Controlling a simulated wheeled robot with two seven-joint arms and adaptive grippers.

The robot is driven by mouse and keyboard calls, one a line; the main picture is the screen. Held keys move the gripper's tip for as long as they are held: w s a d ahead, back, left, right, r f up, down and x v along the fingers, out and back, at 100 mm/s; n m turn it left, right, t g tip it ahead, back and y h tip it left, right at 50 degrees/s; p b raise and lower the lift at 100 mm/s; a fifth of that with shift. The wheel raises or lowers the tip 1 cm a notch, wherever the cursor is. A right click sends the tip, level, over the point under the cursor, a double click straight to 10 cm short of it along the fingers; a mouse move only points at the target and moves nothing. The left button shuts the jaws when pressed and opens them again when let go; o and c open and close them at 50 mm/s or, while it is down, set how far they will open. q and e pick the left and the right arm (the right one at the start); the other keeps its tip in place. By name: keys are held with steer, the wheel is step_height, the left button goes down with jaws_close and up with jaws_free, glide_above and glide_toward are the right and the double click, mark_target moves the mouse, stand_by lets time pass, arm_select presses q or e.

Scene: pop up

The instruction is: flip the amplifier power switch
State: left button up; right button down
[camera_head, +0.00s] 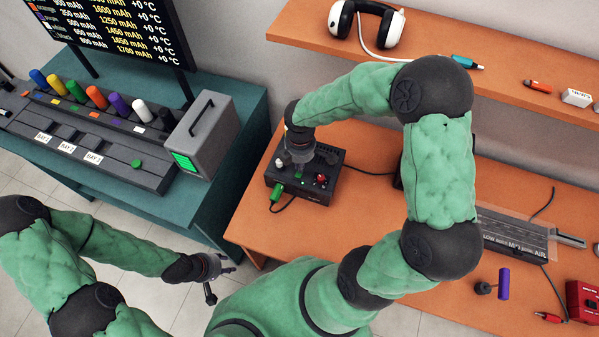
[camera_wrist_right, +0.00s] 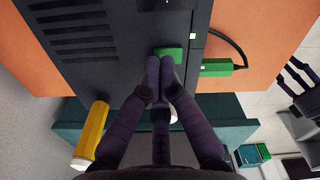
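The amplifier appears to be the black box (camera_head: 322,190) on the orange desk, with a green plug (camera_head: 275,190) and a red part (camera_head: 321,180) at its near side. My right gripper (camera_head: 300,172) points down over it and partly hides its top. In the right wrist view, the box (camera_wrist_right: 85,45) has vent slots and a small green rectangular piece (camera_wrist_right: 168,52), perhaps the switch. The fingertips of my right gripper (camera_wrist_right: 160,78) are together just below that piece, with nothing seen between them; contact is unclear. My left gripper (camera_head: 218,282) hangs low with fingers spread, empty.
A teal table (camera_head: 205,205) at left holds a grey box (camera_head: 203,130) and a battery rack (camera_head: 85,140). A shelf (camera_head: 440,55) with headphones (camera_head: 367,25) runs behind. A slotted device (camera_head: 515,235) and a red box (camera_head: 583,300) lie at right.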

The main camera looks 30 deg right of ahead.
steer(key=shift+f+b, duration=0.35)
steer(key=shift+f, duration=0.2)
steer(key=shift+r, duration=0.1)
steer(key=shift+r+p, duration=3.15)
steer(key=shift+r, duration=0.35)
